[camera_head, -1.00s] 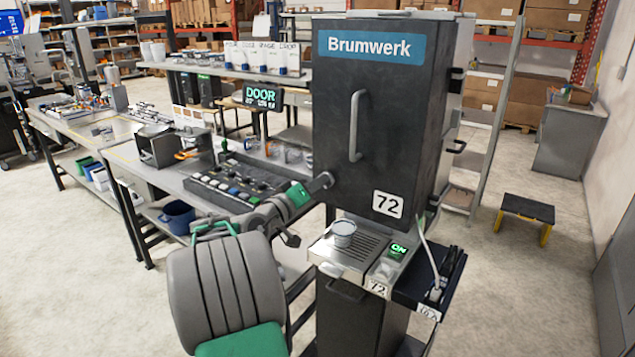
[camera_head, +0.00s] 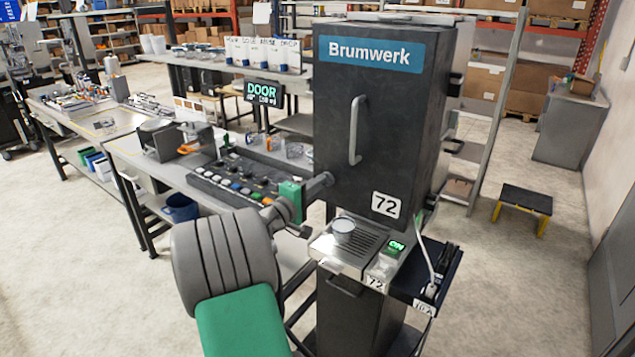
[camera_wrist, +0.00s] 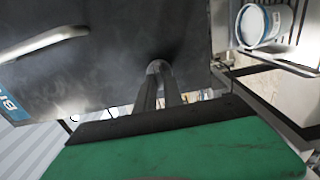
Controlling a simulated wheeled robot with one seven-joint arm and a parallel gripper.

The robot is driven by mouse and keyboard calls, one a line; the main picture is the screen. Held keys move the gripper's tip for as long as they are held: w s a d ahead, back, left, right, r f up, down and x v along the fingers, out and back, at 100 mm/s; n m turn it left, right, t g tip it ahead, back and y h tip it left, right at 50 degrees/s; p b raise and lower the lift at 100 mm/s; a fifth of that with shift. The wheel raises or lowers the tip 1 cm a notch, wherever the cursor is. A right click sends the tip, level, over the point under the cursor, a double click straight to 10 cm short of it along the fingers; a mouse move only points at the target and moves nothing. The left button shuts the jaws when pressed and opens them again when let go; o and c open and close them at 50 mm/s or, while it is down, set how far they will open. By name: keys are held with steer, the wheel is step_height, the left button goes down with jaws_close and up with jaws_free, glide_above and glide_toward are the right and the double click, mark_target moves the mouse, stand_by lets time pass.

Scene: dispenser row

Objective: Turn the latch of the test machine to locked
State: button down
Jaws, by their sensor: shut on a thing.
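The test machine (camera_head: 380,130) is a tall black cabinet with a blue "Brumwerk" sign, a vertical door handle (camera_head: 355,130) and a "72" label. Its latch (camera_head: 325,179) is a grey rounded piece at the door's lower left, mostly hidden by my fingers. My gripper (camera_head: 316,186) is shut on it, reaching in from the left. In the wrist view my two dark fingers (camera_wrist: 161,82) close around the grey latch (camera_wrist: 157,67) against the door. The latch's exact angle cannot be told.
A white cup (camera_head: 343,230) stands on the grated ledge below the door, beside a lit green "ON" switch (camera_head: 396,247). A button panel (camera_head: 240,182) and a "DOOR" display (camera_head: 263,92) are on the bench at left. A low stool (camera_head: 523,203) stands on open floor at right.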

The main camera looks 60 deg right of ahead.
stand_by(0.3)
steer(key=c, duration=1.5)
jaws_free()
steer(key=shift+o, duration=0.2)
steer(key=shift+a, duration=0.1)
steer(key=w+a+b, duration=0.1)
steer(key=a+b, duration=0.1)
steer(key=a, duration=0.5)
steer(key=shift+a, duration=0.3)
steer(key=shift+w, duration=0.1)
